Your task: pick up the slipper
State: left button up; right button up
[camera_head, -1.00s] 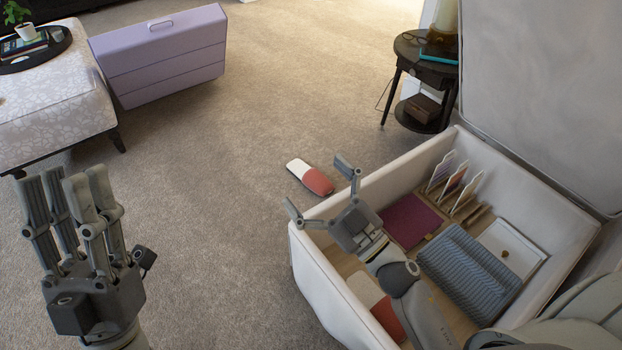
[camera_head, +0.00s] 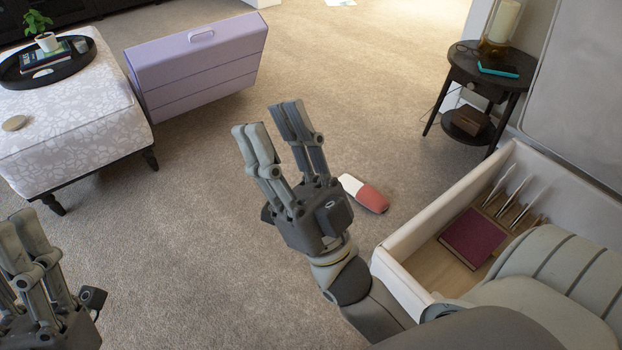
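A slipper (camera_head: 371,199) with a white end and a coral-red end lies on the carpet, left of the storage box. My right gripper (camera_head: 268,118) is raised above the carpet, to the left of the slipper in the picture, with its fingers pointing up and away. It is open and empty and does not touch the slipper. My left gripper (camera_head: 18,222) is at the lower left, partly cut off by the picture edge. It is open and empty, far from the slipper.
The open storage box (camera_head: 408,243) holds a dark red book (camera_head: 473,238) and upright cards; my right arm hides much of it. A round black side table (camera_head: 478,78), a lilac case (camera_head: 195,75) and a patterned ottoman (camera_head: 75,125) stand around. The middle carpet is clear.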

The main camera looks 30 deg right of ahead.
aim_at(365, 196)
jog(key=i+j, duration=0.2)
jog(key=i, duration=0.3)
jog(key=i+j+z, duration=0.15)
jog(key=i, duration=0.3)
jog(key=i+j, duration=0.3)
jog(key=i, duration=0.2)
jog(key=i+z, duration=0.2)
jog(key=z, duration=0.25)
jog(key=i+z, duration=0.2)
jog(key=z, duration=0.3)
jog(key=i+z, duration=0.2)
jog(key=z, duration=0.25)
jog(key=i+j+z, duration=0.15)
jog(key=z, duration=0.3)
